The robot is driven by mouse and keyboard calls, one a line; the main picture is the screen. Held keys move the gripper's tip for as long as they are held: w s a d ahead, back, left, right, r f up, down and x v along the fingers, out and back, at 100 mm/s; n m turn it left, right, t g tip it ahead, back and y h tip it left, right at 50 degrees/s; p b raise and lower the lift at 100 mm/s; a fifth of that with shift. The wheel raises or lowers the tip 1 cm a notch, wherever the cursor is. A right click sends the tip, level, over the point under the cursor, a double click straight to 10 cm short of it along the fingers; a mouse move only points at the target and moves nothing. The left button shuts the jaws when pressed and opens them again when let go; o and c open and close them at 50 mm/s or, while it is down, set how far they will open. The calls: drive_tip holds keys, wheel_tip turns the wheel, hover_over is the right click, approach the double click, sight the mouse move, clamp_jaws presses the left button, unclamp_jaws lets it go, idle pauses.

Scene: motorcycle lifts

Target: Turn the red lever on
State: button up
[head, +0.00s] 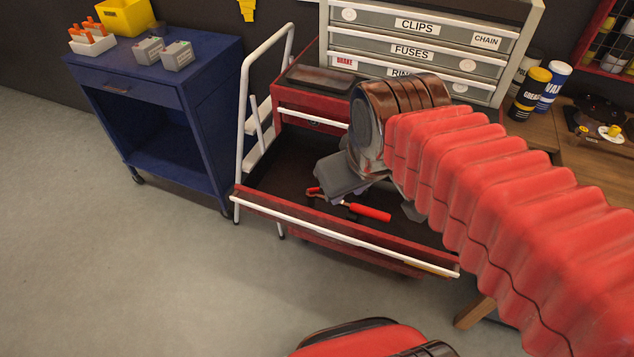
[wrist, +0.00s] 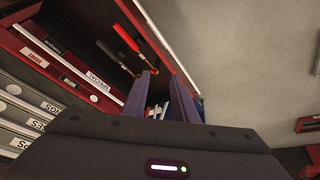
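A red-handled tool (head: 367,212) lies in the open red drawer (head: 345,236) of the tool cart. Its red handle also shows in the wrist view (wrist: 126,38), beside a dark-handled tool. I cannot tell whether any red part here is the lever; nothing in view is clearly a lever on a mount. My gripper (head: 372,190) hangs over the drawer, just above the red-handled tool, and partly hides the drawer's inside. In the wrist view my gripper's two dark fingers (wrist: 161,92) stand apart, with blue and white items visible beyond the gap.
A blue cart (head: 185,95) with grey boxes and a white tray stands at the left. A labelled drawer cabinet (head: 415,55) stands behind the red cart. A white tube frame (head: 244,130) rises at its left side. Bottles (head: 530,90) stand at the right. The left floor is clear.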

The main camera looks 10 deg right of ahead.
drive_tip(key=w+f+n+g, duration=0.2)
drive_tip(key=w+n, duration=0.5)
drive_tip(key=w, duration=0.4)
drive_tip(key=n+g, duration=0.3)
drive_tip(key=n, duration=0.4)
hover_over(315, 188)
wheel_tip(315, 188, down, 8)
drive_tip(key=shift+f, duration=0.2)
drive_tip(key=shift+f, duration=0.1)
wheel_tip(315, 188, down, 14)
drive_tip(key=shift+r, duration=0.2)
drive_tip(key=shift+c, duration=0.2)
